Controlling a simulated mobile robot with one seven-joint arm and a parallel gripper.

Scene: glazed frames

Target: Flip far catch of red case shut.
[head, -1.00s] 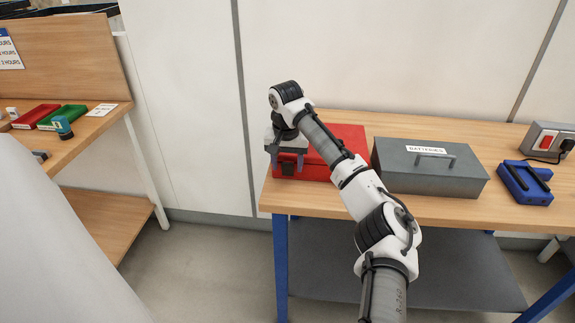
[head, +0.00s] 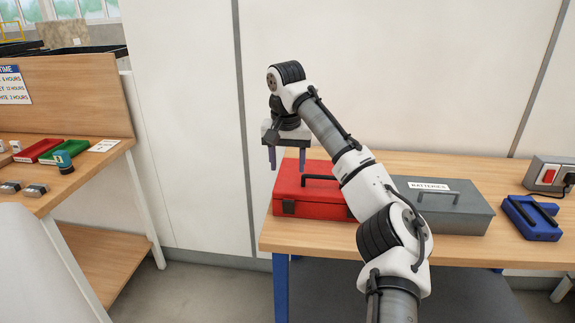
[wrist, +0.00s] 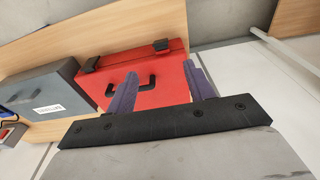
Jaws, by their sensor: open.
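The red case (head: 312,208) lies closed on the wooden bench, with a black handle (head: 320,177) on its lid. A dark catch (head: 288,206) shows on its front face near the left end. In the wrist view this catch (wrist: 161,45) is the right one, and the other catch (wrist: 90,64) is on the left. I cannot tell firmly whether either is flipped shut. My gripper (head: 287,167) is open and empty above the left part of the case, fingers pointing down. In the wrist view its fingers (wrist: 162,80) straddle the lid's handle area, apart from it.
A grey batteries box (head: 440,206) stands close to the case's right. A blue case (head: 530,218) and a grey box with a red switch (head: 548,175) are farther right. A wall (head: 190,130) is behind. Another bench (head: 60,187) is at left.

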